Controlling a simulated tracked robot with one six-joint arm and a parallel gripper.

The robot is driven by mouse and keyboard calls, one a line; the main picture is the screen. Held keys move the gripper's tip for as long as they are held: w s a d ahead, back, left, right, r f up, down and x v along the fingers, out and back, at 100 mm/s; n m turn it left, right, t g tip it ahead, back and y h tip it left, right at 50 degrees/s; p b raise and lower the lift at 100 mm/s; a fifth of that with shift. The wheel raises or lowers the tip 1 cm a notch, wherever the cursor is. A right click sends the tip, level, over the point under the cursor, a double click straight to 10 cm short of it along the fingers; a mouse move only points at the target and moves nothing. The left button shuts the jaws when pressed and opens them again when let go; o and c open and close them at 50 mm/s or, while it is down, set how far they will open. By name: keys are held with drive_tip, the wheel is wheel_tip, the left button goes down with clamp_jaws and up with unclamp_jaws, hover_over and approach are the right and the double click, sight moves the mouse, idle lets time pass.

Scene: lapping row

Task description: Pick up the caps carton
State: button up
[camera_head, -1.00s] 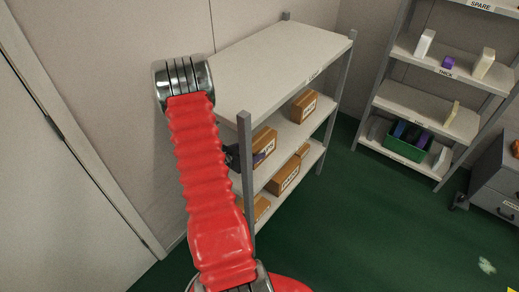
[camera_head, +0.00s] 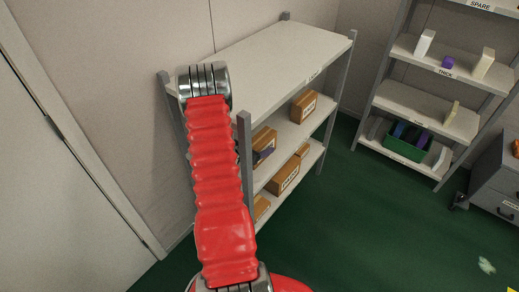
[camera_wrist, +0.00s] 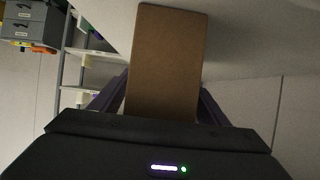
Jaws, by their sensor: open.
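A brown carton (camera_head: 266,137) stands on the middle shelf at the near end of the rack; its label is partly hidden, so I cannot read whether it says caps. In the wrist view a plain brown carton (camera_wrist: 165,55) fills the space between the two dark purple fingers of my gripper (camera_wrist: 162,84). My gripper is open, with one finger on each side of the carton; I cannot tell whether either finger touches it. In the head view a small purple part of my gripper (camera_head: 262,155) shows at the carton's front, and the rest is hidden behind my arm and the rack post.
The rack's near post (camera_head: 245,170) stands close beside my arm, under the grey top shelf (camera_head: 270,65). Another carton (camera_head: 303,106) stands farther along the middle shelf. More cartons (camera_head: 284,177) are on the lower shelf. A second rack (camera_head: 405,100) holds a green bin.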

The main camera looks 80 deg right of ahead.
sight(255, 142)
drive_tip(key=shift+d, duration=0.1)
drive_tip(key=shift+c, duration=0.2)
drive_tip(key=c, duration=1.3)
drive_tip(key=shift+r, duration=0.15)
drive_tip(key=shift+r, duration=0.55)
drive_tip(key=shift+w+a+r, duration=0.15)
drive_tip(key=shift+a+r, duration=0.1)
drive_tip(key=shift+r, duration=0.3)
drive_tip(key=shift+w+a+r, duration=0.1)
drive_tip(key=shift+a+r, duration=0.15)
drive_tip(key=shift+r, duration=0.25)
drive_tip(key=w+a, duration=0.2)
drive_tip(key=a, duration=0.3)
drive_tip(key=w+a, duration=0.2)
drive_tip(key=a, duration=0.3)
drive_tip(key=w+a, duration=0.2)
drive_tip(key=a, duration=0.3)
drive_tip(key=shift+w+a, duration=0.3)
